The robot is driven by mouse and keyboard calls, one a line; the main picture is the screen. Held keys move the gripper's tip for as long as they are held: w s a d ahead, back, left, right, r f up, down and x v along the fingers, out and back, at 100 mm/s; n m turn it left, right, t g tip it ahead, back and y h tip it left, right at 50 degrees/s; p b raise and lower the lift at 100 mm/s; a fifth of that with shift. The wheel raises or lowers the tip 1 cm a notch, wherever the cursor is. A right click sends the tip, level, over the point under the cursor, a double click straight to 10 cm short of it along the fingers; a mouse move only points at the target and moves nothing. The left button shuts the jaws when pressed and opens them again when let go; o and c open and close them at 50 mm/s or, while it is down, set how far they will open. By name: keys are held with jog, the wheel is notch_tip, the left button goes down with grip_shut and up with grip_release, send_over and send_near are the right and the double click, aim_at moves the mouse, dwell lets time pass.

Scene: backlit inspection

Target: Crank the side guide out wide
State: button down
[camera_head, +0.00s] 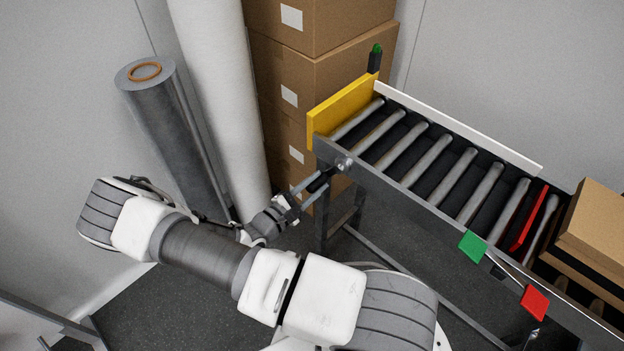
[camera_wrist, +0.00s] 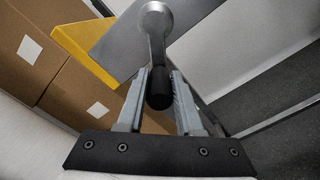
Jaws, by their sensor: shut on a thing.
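The crank (camera_head: 343,163) sits on the near side of the roller conveyor, at its left end. In the wrist view its metal arm (camera_wrist: 155,35) runs from the round hub at the top down to a black handle (camera_wrist: 159,90). My gripper (camera_head: 318,182) is shut on this handle, one finger on each side; the fingers also show in the wrist view (camera_wrist: 160,78). A white rail (camera_head: 460,127) runs along the conveyor's far side, and a red bar (camera_head: 529,217) lies across the rollers. I cannot tell which is the side guide.
A yellow plate (camera_head: 340,108) closes the conveyor's left end. Green (camera_head: 472,246) and red (camera_head: 535,303) tabs hang on its near side. Cardboard boxes (camera_head: 325,75) are stacked behind, and a box (camera_head: 597,222) rests at the right. Tall rolls (camera_head: 160,120) stand at left.

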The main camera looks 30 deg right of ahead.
jog(key=shift+r, duration=0.15)
jog(key=shift+s+d+f, duration=0.2)
jog(key=shift+s, duration=0.3)
jog(key=shift+s+d+f, duration=0.15)
jog(key=shift+s+d, duration=0.05)
jog(key=shift+s, duration=0.3)
jog(key=shift+s+d+f, duration=0.2)
jog(key=shift+s, duration=0.3)
jog(key=shift+c, duration=2.4)
grip_release()
jog(key=shift+f, duration=0.1)
jog(key=shift+a, duration=0.1)
jog(key=v, duration=0.8)
